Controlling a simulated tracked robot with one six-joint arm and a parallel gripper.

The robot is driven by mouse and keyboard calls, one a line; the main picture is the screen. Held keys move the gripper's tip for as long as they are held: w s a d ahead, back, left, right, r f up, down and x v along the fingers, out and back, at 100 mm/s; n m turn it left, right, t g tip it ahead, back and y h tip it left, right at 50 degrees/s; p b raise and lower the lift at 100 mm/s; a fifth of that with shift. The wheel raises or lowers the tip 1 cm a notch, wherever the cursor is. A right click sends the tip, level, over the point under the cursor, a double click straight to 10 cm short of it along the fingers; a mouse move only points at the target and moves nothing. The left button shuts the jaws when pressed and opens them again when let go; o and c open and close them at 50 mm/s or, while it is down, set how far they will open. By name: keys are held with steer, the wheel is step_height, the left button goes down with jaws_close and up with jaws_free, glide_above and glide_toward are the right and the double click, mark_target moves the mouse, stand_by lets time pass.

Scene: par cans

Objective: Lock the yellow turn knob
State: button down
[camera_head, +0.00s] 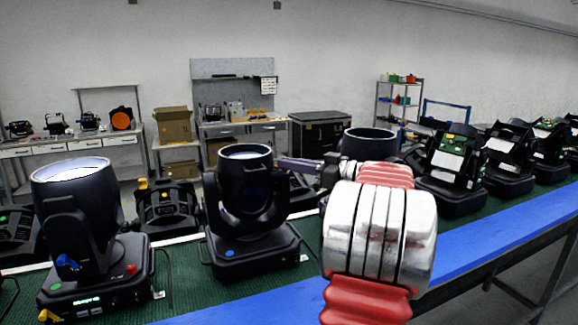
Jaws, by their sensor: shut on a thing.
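My gripper (281,164) is at the upper right side of the black middle lamp (243,185), its slim purplish fingers pointing left. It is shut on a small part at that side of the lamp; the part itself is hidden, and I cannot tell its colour. No yellow knob shows on the middle lamp. The black left lamp (72,205) has a blue knob (68,262) on its yoke and a yellow-orange knob (48,316) low at its base corner. A smaller yellow piece (142,183) shows on a black unit behind, between the two lamps.
The lamps stand on a green mat (185,280) with a blue front edge (500,240). More lamps and open units with green boards (452,155) line the right side. My red and silver arm hides part of the bench. Shelves and cardboard boxes (173,124) stand behind.

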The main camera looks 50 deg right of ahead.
steer(key=shift+w+d+r+n+g+y, duration=0.15)
steer(key=shift+n+g+y, duration=0.15)
steer(key=shift+n+y, duration=0.6)
steer(key=shift+d+n+g+y, duration=0.1)
steer(key=shift+n+g+y, duration=0.3)
steer(key=shift+y, duration=0.8)
steer(key=shift+r+n+y, duration=0.1)
steer(key=shift+n+y, duration=0.2)
steer(key=c, duration=2.2)
jaws_free()
steer(key=v, duration=1.3)
steer(key=shift+s+d, duration=0.2)
steer(key=shift+s, duration=0.1)
